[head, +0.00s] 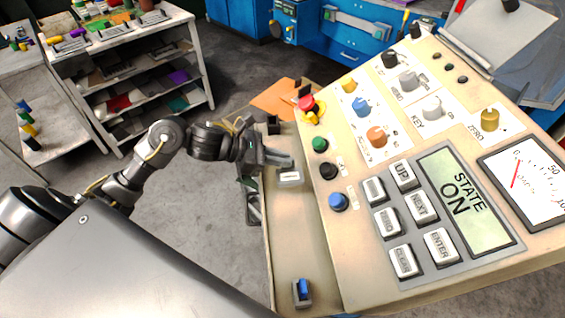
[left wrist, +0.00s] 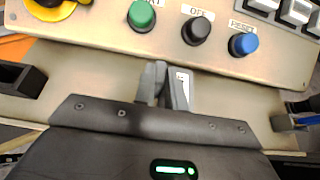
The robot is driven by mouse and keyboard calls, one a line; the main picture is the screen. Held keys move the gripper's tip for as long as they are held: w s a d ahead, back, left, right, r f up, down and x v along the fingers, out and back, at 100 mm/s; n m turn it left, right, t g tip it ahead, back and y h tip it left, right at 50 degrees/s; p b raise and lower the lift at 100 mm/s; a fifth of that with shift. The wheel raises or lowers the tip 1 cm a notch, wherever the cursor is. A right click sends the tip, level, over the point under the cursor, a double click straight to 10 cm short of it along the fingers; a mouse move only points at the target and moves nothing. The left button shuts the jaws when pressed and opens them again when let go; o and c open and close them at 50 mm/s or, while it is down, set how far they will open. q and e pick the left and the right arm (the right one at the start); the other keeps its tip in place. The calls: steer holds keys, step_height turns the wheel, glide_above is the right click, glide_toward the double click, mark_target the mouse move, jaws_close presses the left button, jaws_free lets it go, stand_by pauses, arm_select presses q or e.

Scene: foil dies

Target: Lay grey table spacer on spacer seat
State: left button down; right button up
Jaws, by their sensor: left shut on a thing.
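My left gripper (head: 283,161) is over the narrow ledge at the console's left side, its fingers pointing right. In the left wrist view its two grey fingers (left wrist: 165,88) are close together, shut on the grey table spacer, which the fingers almost wholly hide. A small grey block with a white label (head: 290,178) sits on the ledge just below the fingertips in the head view; it looks like the spacer seat. Its white label (left wrist: 184,84) shows beside the right finger in the left wrist view. I cannot tell whether the spacer touches it. My right gripper is not in view.
The sloped console (head: 400,150) with green, black and blue buttons rises right beside the ledge. A dark open box (left wrist: 22,78) stands at the ledge's far end, and a blue piece in a grey holder (head: 302,291) at its near end.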

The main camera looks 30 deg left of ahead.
mark_target(283, 168)
arm_select(q)
steer(key=shift+w+d+f, duration=0.15)
steer(key=shift+w+f, duration=0.15)
steer(key=shift+f, duration=0.05)
step_height(283, 168, down, 3)
steer(key=shift+w+d+p, duration=0.1)
steer(key=shift+p, duration=0.85)
steer(key=shift+f, duration=0.15)
steer(key=shift+f, duration=0.1)
steer(key=shift+f+b, duration=0.1)
steer(key=shift+b, duration=0.2)
steer(key=c, duration=1.5)
jaws_free()
steer(key=shift+o, duration=0.2)
